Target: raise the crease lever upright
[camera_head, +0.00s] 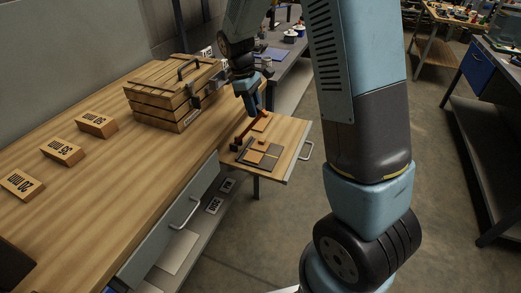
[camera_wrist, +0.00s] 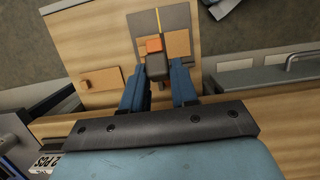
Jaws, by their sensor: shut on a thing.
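The crease lever (camera_head: 242,132) shows in the head view as a dark red bar on the pull-out board (camera_head: 292,140) at the bench's right side. It runs up at a slant towards my gripper (camera_head: 250,111). In the wrist view, my gripper (camera_wrist: 158,84) has its two blue fingers on either side of a dark block with an orange end (camera_wrist: 154,45), which looks like the lever's grip. My gripper is shut on it. The lever's lower end is hard to make out. Grey and tan panels (camera_head: 259,157) lie flat on the board beside the lever.
A slatted wooden crate (camera_head: 158,108) stands on the bench close to my gripper's left. Several labelled wooden blocks (camera_head: 62,151) lie further left on the bench. An open drawer front (camera_head: 170,228) is below.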

